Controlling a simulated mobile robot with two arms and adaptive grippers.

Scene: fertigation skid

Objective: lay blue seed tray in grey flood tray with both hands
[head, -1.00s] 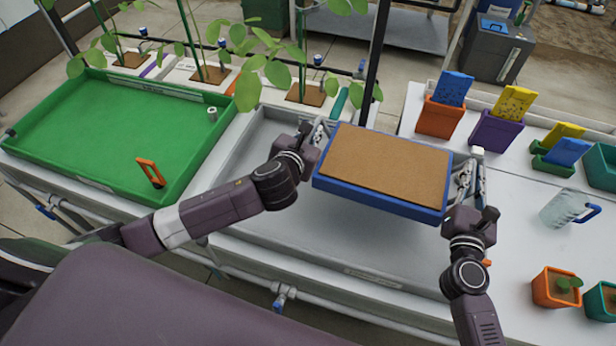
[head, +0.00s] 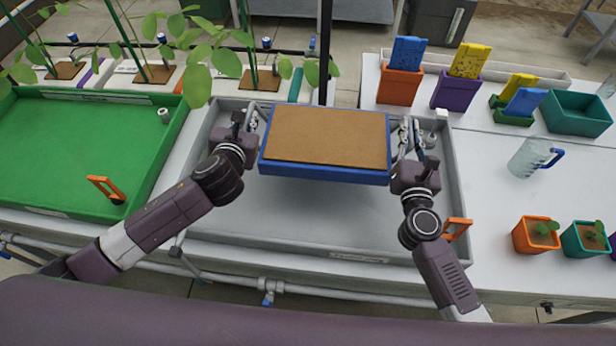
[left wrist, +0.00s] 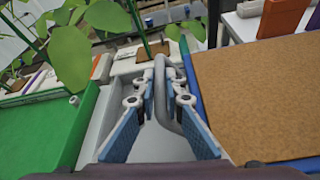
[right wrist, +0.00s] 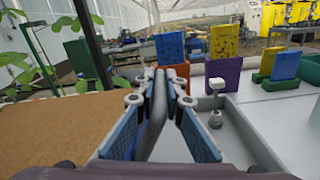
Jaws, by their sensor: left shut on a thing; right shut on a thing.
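The blue seed tray (head: 325,172), filled with brown soil, is held level above the grey flood tray (head: 300,215). Its shadow falls on the flood tray's floor, so it is apart from it. My left gripper (head: 254,122) is shut on the tray's handle at its left end; the grey handle bar (left wrist: 165,95) shows between the fingers in the left wrist view. My right gripper (head: 405,142) is shut on the handle at the right end; that bar (right wrist: 157,105) shows in the right wrist view. The seed tray hides the flood tray's back middle.
Leafy plants (head: 200,60) overhang the back. Another orange handle (head: 457,228) is at the grey tray's right rim. A jug (head: 530,157) and pots (head: 535,235) stand at right.

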